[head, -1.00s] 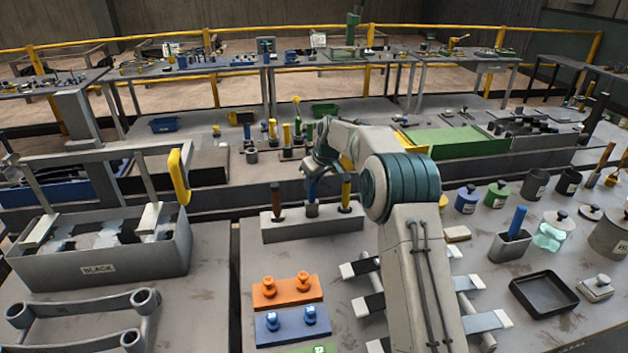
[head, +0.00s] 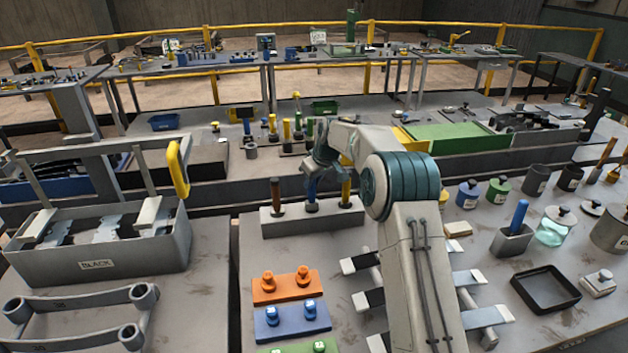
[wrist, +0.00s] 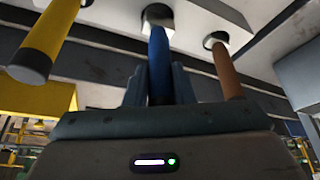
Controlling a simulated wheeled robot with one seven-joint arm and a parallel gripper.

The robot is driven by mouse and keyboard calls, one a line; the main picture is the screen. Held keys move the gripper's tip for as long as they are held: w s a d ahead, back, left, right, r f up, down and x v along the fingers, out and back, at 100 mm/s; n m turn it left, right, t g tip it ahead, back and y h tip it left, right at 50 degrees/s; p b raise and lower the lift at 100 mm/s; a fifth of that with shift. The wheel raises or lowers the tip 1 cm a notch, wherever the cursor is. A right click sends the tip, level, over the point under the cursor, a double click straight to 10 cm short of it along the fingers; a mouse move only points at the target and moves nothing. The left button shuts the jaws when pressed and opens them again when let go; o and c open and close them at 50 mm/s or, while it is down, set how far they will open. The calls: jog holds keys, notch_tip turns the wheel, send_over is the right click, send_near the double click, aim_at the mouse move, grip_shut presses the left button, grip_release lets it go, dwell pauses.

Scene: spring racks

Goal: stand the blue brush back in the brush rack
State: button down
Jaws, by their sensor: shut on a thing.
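The blue brush (head: 312,188) is upright in my gripper (head: 313,180), its lower end at the middle place of the grey brush rack (head: 285,226). How deep the blue brush sits is hard to tell.
Orange (head: 288,287) and blue (head: 292,322) blocks with knobs lie in front of the rack. A grey bin (head: 100,262) stands at left. On the right are a holder (head: 512,242) with another blue-handled tool, a black tray (head: 546,290) and several pots.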

jog(key=shift+f+b, duration=0.6)
jog(key=shift+f, duration=0.35)
jog(key=c, duration=0.7)
grip_release()
jog(key=shift+o, duration=0.2)
jog(key=shift+r+p, duration=2.4)
jog(key=shift+r, duration=1.15)
